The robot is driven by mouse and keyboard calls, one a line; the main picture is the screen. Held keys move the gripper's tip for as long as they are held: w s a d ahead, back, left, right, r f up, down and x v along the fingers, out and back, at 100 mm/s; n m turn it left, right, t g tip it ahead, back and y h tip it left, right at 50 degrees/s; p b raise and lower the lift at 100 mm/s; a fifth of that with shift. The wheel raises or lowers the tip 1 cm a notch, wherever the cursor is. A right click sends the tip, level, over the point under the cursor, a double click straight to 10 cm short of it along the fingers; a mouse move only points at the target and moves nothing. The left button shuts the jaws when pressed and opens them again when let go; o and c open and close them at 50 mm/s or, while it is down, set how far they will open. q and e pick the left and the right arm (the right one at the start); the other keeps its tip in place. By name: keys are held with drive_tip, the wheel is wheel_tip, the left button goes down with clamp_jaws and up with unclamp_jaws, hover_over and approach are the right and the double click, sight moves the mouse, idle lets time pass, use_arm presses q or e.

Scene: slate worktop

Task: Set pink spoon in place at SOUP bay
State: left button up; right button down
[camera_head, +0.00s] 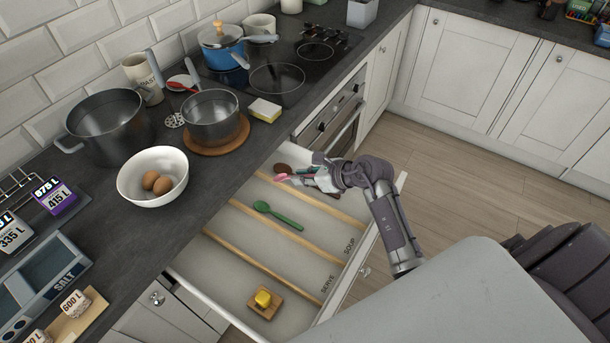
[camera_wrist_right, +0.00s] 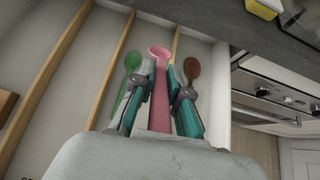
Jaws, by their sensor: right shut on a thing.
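My right gripper (camera_head: 312,178) is shut on the pink spoon (camera_head: 284,178), above the far end of the open drawer. In the right wrist view, the pink spoon (camera_wrist_right: 160,95) lies between the gripper's fingers (camera_wrist_right: 160,100), its bowl pointing away, over or close to a wooden divider. The SOUP bay (camera_head: 335,244) is the strip between two dividers marked SOUP. A green spoon (camera_head: 278,215) lies in that bay, left of the pink spoon in the wrist view. A brown spoon (camera_wrist_right: 192,70) is in the bay beyond the last divider. My left gripper is not seen.
The SERVE bay (camera_head: 300,265) looks empty. A yellow item (camera_head: 263,298) sits on a small wooden board in the nearest bay. The counter beside the drawer holds a white bowl with eggs (camera_head: 153,177), pots, and a sponge (camera_head: 265,110). An oven (camera_head: 335,120) stands beyond the drawer.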

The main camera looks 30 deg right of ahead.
drive_tip(key=shift+s+d+f, duration=0.1)
drive_tip(key=shift+d+f, duration=0.1)
drive_tip(key=shift+d, duration=0.05)
drive_tip(key=shift+f, duration=0.15)
drive_tip(key=shift+f+b, duration=3.85)
drive_tip(key=shift+f, duration=0.4)
drive_tip(key=c, duration=1.1)
unclamp_jaws()
